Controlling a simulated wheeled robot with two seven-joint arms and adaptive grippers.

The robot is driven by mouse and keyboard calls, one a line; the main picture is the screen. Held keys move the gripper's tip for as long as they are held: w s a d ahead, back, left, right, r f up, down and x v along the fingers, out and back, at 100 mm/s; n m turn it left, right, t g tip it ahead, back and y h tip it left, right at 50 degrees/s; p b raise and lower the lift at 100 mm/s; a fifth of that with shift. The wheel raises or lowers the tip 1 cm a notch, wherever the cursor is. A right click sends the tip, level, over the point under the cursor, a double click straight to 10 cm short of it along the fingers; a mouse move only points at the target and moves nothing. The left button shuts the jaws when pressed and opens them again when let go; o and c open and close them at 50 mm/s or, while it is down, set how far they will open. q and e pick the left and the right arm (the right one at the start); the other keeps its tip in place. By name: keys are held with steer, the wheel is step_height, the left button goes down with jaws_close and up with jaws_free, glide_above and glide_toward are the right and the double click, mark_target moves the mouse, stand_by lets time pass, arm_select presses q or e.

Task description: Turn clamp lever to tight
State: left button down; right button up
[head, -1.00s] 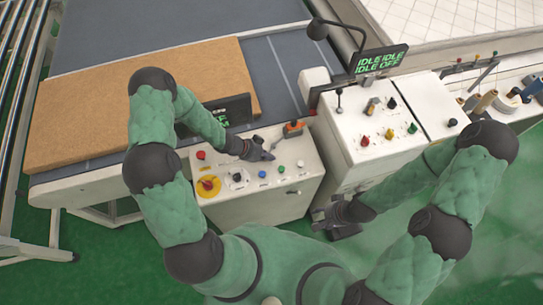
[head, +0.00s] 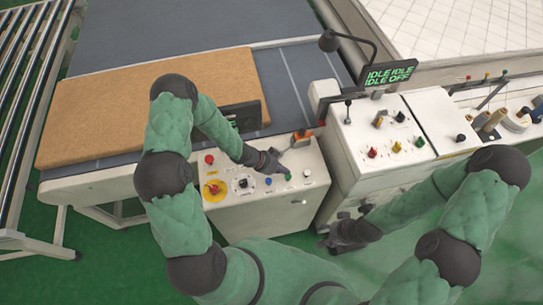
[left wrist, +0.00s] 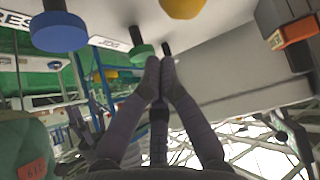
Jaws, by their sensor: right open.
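On the white control panel (head: 232,205), a lever with a grey arm and an orange block (head: 301,135) stands at the back right corner. I cannot read a label naming it the clamp lever. An orange block (left wrist: 295,30) also shows at the upper right of the left wrist view. My left gripper (head: 283,168) is over the panel, just in front of the lever and close to a green button (head: 289,177). In the left wrist view its fingertips (left wrist: 153,66) meet with nothing visible between them, beside a green knob (left wrist: 142,57). My right gripper (head: 332,243) is open and empty, low in front of the white cabinet.
The panel also carries a red button (head: 209,159), a yellow-ringed rotary switch (head: 214,190) and a blue button (head: 268,181). A taller white cabinet (head: 345,165) stands to the right, with knobs and a screen (head: 391,73) reading IDLE. A brown mattress (head: 150,105) lies behind.

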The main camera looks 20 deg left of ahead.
arm_select(q)
steer(key=a+r, duration=0.2)
steer(key=w+a+r, duration=0.1)
steer(key=r, duration=0.1)
steer(key=w+a+r+p, duration=0.1)
steer(key=a+r, duration=0.1)
steer(key=shift+w+a+r, duration=0.2)
steer(key=shift+w+a, duration=0.05)
steer(key=shift+a, duration=0.05)
steer(key=shift+a+r, duration=0.15)
steer(key=shift+r, duration=0.15)
steer(key=shift+w+a+r, duration=0.1)
steer(key=shift+w+a, duration=0.1)
steer(key=shift+a, duration=0.1)
steer(key=shift+s, duration=0.1)
